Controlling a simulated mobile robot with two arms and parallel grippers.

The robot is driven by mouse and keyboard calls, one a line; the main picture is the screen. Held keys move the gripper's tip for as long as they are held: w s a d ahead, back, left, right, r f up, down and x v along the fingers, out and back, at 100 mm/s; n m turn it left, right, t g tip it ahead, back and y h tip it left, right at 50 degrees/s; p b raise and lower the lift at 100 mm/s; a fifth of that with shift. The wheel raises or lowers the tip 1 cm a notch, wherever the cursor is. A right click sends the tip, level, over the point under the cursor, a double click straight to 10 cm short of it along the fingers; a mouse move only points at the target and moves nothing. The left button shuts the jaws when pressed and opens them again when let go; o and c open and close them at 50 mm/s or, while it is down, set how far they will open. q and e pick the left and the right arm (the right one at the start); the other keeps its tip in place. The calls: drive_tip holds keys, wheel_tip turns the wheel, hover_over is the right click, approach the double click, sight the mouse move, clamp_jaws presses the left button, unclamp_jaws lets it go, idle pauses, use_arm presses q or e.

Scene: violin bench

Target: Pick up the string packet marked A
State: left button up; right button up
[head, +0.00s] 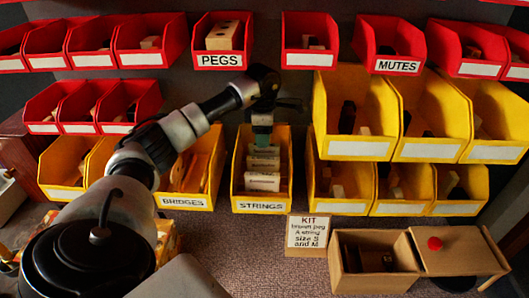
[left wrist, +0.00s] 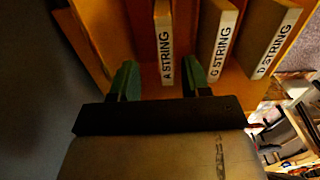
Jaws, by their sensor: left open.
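The packet marked A STRING (left wrist: 164,45) is pale with a white label and stands upright in the yellow STRINGS bin (head: 262,206). In the left wrist view, the G STRING packet (left wrist: 217,40) and D STRING packet (left wrist: 272,40) stand to its right. My left gripper (left wrist: 159,78) is open; its green fingertips lie on either side of the A packet's line, with the packet ahead between them. In the head view, my left gripper (head: 262,127) is over the back of the STRINGS bin. Packets also show there (head: 262,181), partly overlapped. My right gripper is not seen.
The BRIDGES bin (head: 186,202) is left of the STRINGS bin, and other yellow bins are to the right. Red bins line the rows above. A KIT card (head: 307,232) and an open wooden box (head: 350,284) stand in front at the right.

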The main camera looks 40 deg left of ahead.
sight(264, 151)
use_arm(q)
drive_tip(key=shift+s+d+f, duration=0.1)
drive_tip(key=shift+f, duration=0.4)
drive_tip(key=f, duration=0.1)
drive_tip(key=f+p, duration=0.1)
drive_tip(key=f, duration=0.2)
drive_tip(key=shift+d+f, duration=0.25)
drive_tip(key=shift+f, duration=0.35)
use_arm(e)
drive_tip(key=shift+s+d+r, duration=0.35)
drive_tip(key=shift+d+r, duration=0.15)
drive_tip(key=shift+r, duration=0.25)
use_arm(q)
drive_tip(key=shift+c, duration=0.5)
clamp_jaws()
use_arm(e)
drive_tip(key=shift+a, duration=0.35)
use_arm(q)
drive_tip(key=shift+r, duration=0.1)
